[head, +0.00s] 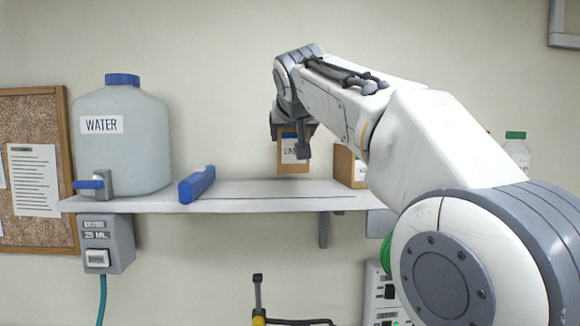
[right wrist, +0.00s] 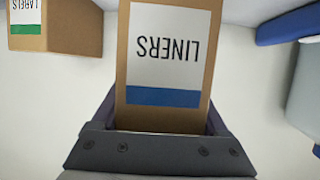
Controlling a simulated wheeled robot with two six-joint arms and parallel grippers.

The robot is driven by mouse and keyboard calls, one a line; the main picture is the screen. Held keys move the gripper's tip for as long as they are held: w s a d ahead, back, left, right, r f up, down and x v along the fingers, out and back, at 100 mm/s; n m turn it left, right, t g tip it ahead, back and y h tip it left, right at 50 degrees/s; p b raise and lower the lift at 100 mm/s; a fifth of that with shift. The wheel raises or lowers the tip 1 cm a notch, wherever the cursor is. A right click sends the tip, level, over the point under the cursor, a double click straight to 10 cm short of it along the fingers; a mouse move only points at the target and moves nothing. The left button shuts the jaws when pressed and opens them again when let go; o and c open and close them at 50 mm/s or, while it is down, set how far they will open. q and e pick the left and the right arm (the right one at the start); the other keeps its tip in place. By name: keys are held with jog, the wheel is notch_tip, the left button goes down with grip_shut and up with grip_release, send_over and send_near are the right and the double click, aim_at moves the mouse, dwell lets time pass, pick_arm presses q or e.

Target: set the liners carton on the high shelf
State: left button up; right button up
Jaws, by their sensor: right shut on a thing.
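The liners carton (head: 293,153) is brown with a white label, partly hidden by my right gripper in the head view. My right gripper (head: 291,134) is shut on it and holds it over the high shelf (head: 260,192). A strip of wall shows between its base and the shelf surface, so it looks raised, though the exact gap is hard to tell. In the right wrist view the carton (right wrist: 165,55) sits between the fingers (right wrist: 162,122), its LINERS print upside down with a blue band. My left gripper is not in view.
A water jug (head: 122,140) and a blue bar-shaped object (head: 197,184) stand on the shelf's left. A labels carton (right wrist: 55,25) is nearby; a brown carton (head: 345,165) shows right of the liners. The shelf between the blue object and that carton is bare.

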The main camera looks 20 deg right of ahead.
aim_at(291, 158)
jog(key=shift+s+a+f, duration=0.1)
jog(key=shift+f, duration=2.4)
jog(key=shift+f, duration=0.2)
jog(key=o, duration=1.5)
